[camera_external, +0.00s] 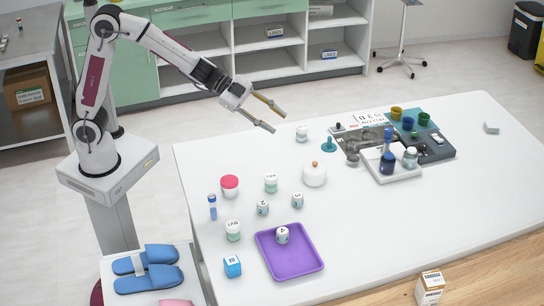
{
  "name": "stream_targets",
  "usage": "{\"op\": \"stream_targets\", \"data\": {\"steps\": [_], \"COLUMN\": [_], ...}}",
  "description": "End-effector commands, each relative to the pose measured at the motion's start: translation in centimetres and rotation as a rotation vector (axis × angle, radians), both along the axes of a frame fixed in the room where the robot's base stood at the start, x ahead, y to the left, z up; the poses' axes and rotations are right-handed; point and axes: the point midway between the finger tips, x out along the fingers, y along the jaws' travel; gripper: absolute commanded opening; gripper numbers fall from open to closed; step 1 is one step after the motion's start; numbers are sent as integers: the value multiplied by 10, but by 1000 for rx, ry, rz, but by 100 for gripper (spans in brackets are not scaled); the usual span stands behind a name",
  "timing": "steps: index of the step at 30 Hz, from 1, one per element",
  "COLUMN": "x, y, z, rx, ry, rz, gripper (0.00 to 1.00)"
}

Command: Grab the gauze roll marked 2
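Several small white gauze rolls with dark marks are in the external view. The one that seems to be marked 2 (262,208) stands on the white table, left of centre; its mark is small and hard to read. A similar roll, seemingly marked 3 (297,200), stands to its right. Another, seemingly marked 4 (282,234), stands on the purple tray (307,262). My gripper (278,121) is open and empty, above the table's far left edge. It is well apart from these rolls.
Near the rolls stand a red-lidded jar (229,186), green-labelled jars (271,183) and (233,231), a blue-capped tube (212,207), a blue cube (232,266) and a white lidded pot (314,175). A cluttered tray area (440,155) lies at the back right.

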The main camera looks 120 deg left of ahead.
Motion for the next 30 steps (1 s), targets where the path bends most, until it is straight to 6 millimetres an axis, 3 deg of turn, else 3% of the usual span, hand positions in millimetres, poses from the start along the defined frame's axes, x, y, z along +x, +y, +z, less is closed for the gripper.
{"op": "stream_targets", "data": {"steps": [6, 14, 20, 30], "x": [13, 11, -2, -47], "y": [7, 8, 6, -1], "z": [-40, -89, -129, -189], "rx": [-41, -123, -212, -399], "ry": [9, 30, 54, 104], "rz": [-121, -274, -392, -577], "gripper": [34, 34, 34, 34]}}
